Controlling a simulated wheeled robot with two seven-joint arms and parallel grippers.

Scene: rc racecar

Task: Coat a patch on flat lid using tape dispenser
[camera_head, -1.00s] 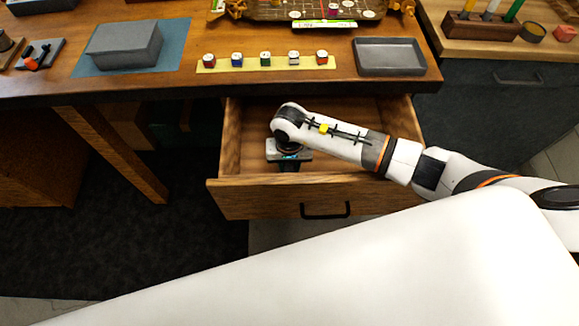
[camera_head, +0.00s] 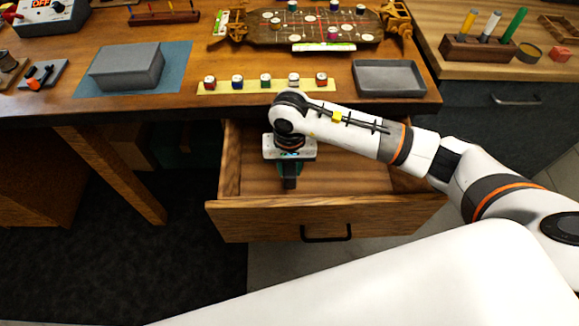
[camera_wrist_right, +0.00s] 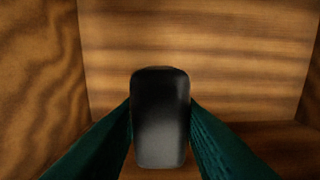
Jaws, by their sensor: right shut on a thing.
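My right gripper (camera_head: 289,170) hangs over the open drawer below the table edge. Its green fingers are shut on a small black object (camera_head: 290,182) with rounded corners. In the right wrist view, this black object (camera_wrist_right: 160,125) sits between the two fingers, with the wooden drawer behind it. Its full shape is hidden, so I cannot tell if it is the tape dispenser. A grey box with a flat top (camera_head: 127,65), which looks like the flat lid, rests on a blue mat (camera_head: 86,91) at the table's left. My left gripper is out of view.
The drawer (camera_head: 400,217) stands open. A row of dice-like cubes lies on a yellow strip (camera_head: 264,86). A grey tray (camera_head: 389,78) is at the right table edge. A grey stand with an orange part (camera_head: 42,76) is far left; a game board (camera_head: 309,25) is behind.

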